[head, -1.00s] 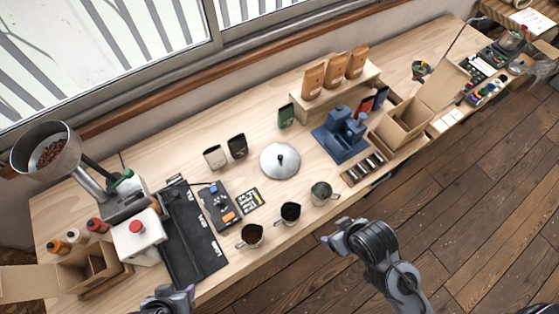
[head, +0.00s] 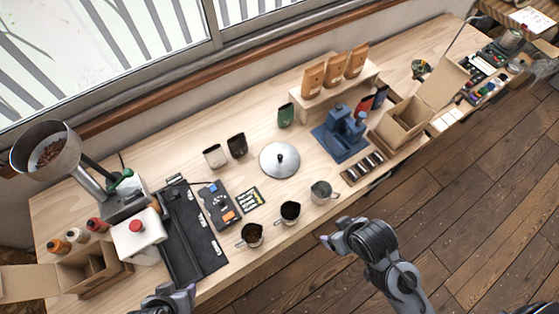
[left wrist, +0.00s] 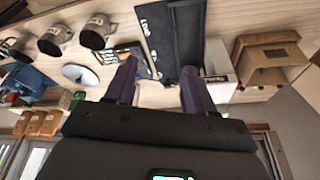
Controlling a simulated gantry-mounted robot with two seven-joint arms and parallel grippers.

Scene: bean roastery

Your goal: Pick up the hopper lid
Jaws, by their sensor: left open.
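The hopper lid (head: 274,168) is a round silver dome with a dark knob. It lies on the wooden table (head: 150,150) near the middle, and also shows in the left wrist view (left wrist: 76,74). My left gripper (head: 176,292) is at the bottom of the head view, by the table's front edge. In the left wrist view its two fingers (left wrist: 155,85) are apart with nothing held between them, and the lid lies beyond them to the left. My right gripper (head: 328,232) is off the front edge above the floor, apart from the lid; its jaw state is unclear.
Several metal cups (head: 290,211) stand in front of the lid. A blue device (head: 338,140) stands to its right, and dark bags (head: 237,146) stand behind left. A black tray (head: 185,235) and hopper machine (head: 45,150) are at left. Bare table surrounds the lid.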

